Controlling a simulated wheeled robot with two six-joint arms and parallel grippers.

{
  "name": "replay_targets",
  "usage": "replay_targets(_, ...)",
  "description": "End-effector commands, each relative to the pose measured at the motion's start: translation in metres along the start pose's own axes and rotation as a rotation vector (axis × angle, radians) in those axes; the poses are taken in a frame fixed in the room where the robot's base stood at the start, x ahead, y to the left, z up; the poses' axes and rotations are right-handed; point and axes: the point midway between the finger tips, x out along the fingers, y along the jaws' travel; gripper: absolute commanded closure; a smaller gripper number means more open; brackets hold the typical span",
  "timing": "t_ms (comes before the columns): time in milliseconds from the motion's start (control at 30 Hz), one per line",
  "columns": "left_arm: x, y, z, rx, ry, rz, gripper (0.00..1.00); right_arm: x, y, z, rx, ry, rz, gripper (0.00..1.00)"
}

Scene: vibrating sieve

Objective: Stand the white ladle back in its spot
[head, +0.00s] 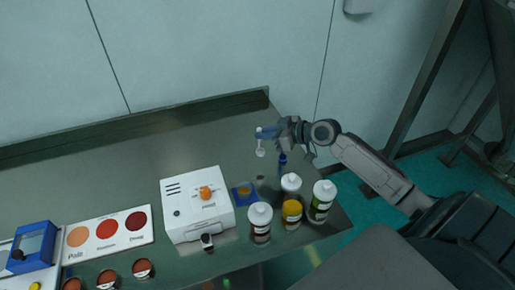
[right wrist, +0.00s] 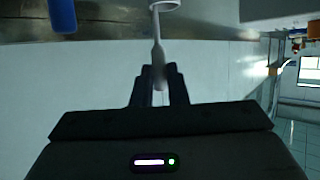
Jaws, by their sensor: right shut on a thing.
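The white ladle (head: 261,151) is held by my right gripper (head: 267,133) above the back right of the table, with its small bowl hanging down below the fingers in the head view. In the right wrist view the ladle's handle (right wrist: 157,55) is pinched between the two dark fingers of my right gripper (right wrist: 158,82), and its round bowl (right wrist: 164,5) points away at the top edge. A blue upright piece (head: 283,159) stands just right of the ladle; I cannot tell whether it is the ladle's spot. My left gripper is not in view.
A white machine (head: 198,207) with an orange knob stands mid-table, beside a small blue pad (head: 243,200). The table's (head: 130,160) back is clear.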

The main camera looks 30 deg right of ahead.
Motion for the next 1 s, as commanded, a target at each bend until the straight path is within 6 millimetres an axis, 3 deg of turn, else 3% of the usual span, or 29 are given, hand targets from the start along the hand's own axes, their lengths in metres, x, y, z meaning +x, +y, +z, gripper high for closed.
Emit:
replay_targets(100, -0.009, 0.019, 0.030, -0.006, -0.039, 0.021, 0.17, 0.006, 0.000, 0.013, 0.004, 0.000, -0.001, 1.00)
replay_targets(200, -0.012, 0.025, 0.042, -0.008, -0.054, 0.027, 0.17, 0.009, 0.000, 0.021, 0.002, 0.001, -0.001, 1.00)
replay_targets(267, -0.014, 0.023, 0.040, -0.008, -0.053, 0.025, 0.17, 0.012, 0.000, 0.028, 0.004, 0.000, 0.000, 1.00)
replay_targets(533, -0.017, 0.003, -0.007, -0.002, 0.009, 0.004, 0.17, 0.022, 0.000, 0.054, 0.001, 0.001, 0.000, 1.00)
replay_targets(667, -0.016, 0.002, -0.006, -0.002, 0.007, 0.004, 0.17, 0.022, 0.000, 0.054, -0.001, 0.001, 0.000, 1.00)
replay_targets(800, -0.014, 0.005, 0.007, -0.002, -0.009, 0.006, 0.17, 0.023, 0.000, 0.056, -0.001, 0.001, 0.000, 1.00)
replay_targets(833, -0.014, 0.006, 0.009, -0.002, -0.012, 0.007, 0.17, 0.023, 0.000, 0.056, -0.001, 0.001, 0.000, 0.85)
replay_targets(933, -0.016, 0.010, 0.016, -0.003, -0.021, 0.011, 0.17, 0.023, 0.000, 0.055, -0.001, 0.001, 0.000, 0.65)
replay_targets(1000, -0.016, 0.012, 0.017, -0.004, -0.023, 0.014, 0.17, 0.023, 0.000, 0.055, -0.001, 0.001, -0.001, 0.65)
